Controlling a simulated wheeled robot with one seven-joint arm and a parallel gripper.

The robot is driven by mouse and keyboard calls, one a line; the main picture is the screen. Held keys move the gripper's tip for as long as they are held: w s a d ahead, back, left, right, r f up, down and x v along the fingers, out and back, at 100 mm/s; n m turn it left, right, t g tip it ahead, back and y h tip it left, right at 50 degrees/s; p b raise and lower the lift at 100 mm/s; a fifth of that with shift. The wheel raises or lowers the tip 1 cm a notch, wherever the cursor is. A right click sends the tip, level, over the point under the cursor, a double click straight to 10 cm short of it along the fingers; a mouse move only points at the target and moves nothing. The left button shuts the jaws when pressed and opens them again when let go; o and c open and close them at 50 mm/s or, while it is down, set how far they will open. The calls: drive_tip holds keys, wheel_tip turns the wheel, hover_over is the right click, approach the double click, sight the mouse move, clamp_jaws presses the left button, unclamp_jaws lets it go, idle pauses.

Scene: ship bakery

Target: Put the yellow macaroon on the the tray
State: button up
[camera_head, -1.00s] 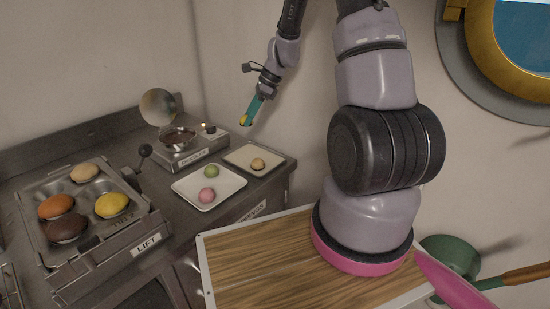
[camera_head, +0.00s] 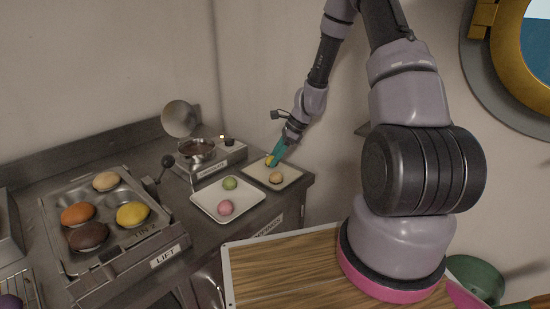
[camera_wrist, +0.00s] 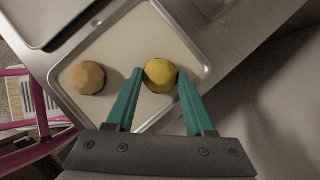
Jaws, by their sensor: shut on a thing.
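The yellow macaroon (camera_wrist: 160,75) is between the teal fingers of my gripper (camera_wrist: 158,84), which is shut on it. In the head view the yellow macaroon (camera_head: 269,161) shows at the fingertips of my gripper (camera_head: 274,159), over the back part of a small tray (camera_head: 288,181). In the wrist view the macaroon is over the right part of this tray (camera_wrist: 135,38), inside its rim. I cannot tell whether it touches the tray surface. A beige macaroon (camera_head: 276,177) lies on the same tray, left of the yellow one in the wrist view (camera_wrist: 87,77).
A second white tray (camera_head: 211,203) with a green macaroon (camera_head: 230,183) and a pink one (camera_head: 226,208) stands beside it. A metal tin (camera_head: 113,238) at left holds several larger buns, one yellow (camera_head: 132,214). A metal device with a bowl (camera_head: 197,151) stands behind the trays.

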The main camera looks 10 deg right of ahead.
drive_tip(key=shift+f, duration=0.2)
drive_tip(key=o, duration=0.9)
drive_tip(key=v, duration=1.2)
drive_tip(key=shift+r, duration=0.15)
